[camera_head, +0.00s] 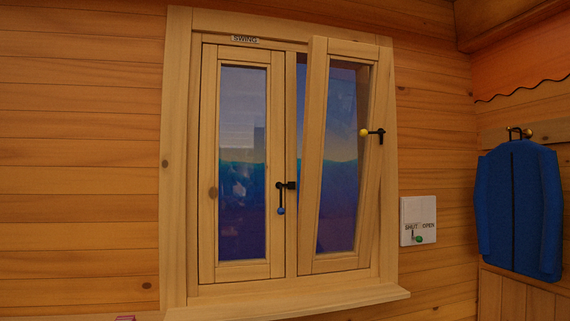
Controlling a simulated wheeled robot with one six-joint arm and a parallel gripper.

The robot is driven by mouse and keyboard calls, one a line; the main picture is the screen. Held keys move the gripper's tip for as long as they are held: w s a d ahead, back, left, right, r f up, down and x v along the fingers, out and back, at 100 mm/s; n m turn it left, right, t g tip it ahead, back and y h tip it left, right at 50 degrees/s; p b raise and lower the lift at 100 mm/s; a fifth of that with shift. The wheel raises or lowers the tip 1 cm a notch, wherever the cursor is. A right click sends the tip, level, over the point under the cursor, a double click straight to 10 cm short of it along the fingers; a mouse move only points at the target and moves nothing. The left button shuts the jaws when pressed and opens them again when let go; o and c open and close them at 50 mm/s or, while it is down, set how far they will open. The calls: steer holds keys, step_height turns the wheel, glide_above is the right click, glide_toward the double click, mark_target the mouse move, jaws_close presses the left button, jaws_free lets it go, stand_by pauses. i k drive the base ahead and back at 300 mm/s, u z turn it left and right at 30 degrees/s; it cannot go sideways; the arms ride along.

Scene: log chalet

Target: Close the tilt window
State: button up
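The tilt window (313,170) is the right sash of a wooden double window. Its top leans into the room, away from the frame, and its bottom sits at the frame. A black handle with a yellow knob (364,133) is on its right stile and points sideways to the left. The left sash (209,190), under a label reading SWING (245,39), sits flush in the frame. Its black handle hangs down with a blue knob (281,211). My gripper is not in view.
A wooden sill (290,301) juts out below the window. To the right, a white wall panel (418,219) marked SHUT and OPEN has a small green knob (419,239). A blue jacket (520,205) hangs from a hook farther right. The log wall left of the window is bare.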

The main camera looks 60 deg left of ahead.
mark_target(322, 51)
steer(key=u, duration=1.05)
steer(key=i, duration=1.45)
steer(key=u, duration=0.2)
